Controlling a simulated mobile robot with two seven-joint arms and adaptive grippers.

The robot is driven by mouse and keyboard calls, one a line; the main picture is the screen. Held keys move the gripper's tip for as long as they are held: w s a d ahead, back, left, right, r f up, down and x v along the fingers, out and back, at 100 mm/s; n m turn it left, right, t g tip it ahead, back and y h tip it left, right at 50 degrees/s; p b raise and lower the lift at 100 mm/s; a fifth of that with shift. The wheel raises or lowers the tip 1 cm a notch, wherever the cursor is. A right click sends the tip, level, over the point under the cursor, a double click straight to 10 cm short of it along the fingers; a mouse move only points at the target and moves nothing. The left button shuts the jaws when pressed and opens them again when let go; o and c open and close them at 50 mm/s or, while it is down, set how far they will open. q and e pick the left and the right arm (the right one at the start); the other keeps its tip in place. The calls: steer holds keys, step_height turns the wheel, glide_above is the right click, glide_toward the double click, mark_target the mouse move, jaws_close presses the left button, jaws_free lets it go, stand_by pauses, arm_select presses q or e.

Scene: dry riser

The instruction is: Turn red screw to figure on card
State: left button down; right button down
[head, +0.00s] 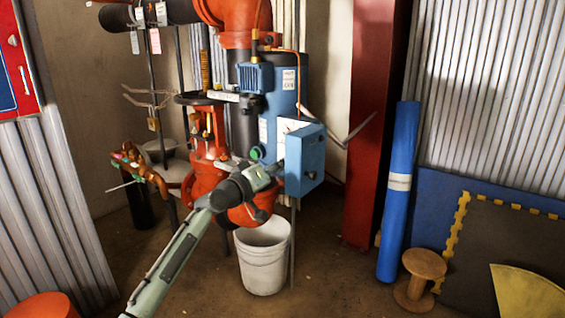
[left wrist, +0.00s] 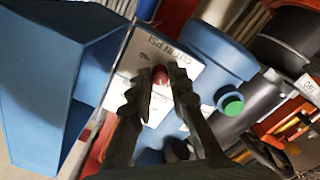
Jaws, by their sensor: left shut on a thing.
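The red screw (left wrist: 160,75) shows as a small round red head in front of the white card, in the left wrist view. My left gripper (left wrist: 157,84) is shut on it, one dark finger on each side. The card (left wrist: 138,50) carries upside-down print that seems to read "CUT IN PSI"; I cannot read its figure surely. In the head view the card (head: 289,126) is on the blue control box, and my left gripper (head: 275,168) reaches its left side. The screw is hidden there. My right gripper is in neither view.
The blue box's open cover (head: 314,160) stands out just right of my gripper. A green button (left wrist: 230,104) is close by. Red valves and pipes (head: 205,180) crowd the left. A white bucket (head: 264,262) stands below. Open floor lies in front.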

arm_select(q)
steer(key=shift+n, duration=0.8)
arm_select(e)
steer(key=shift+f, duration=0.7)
arm_select(q)
steer(key=shift+f, duration=0.1)
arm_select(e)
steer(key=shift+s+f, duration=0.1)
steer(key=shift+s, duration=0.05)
arm_select(q)
steer(key=c, duration=1.4)
jaws_free()
steer(key=shift+c, duration=0.2)
steer(key=shift+s+a, duration=0.1)
steer(key=v, duration=1.1)
steer(key=shift+s+a, duration=0.2)
steer(key=shift+s, duration=0.15)
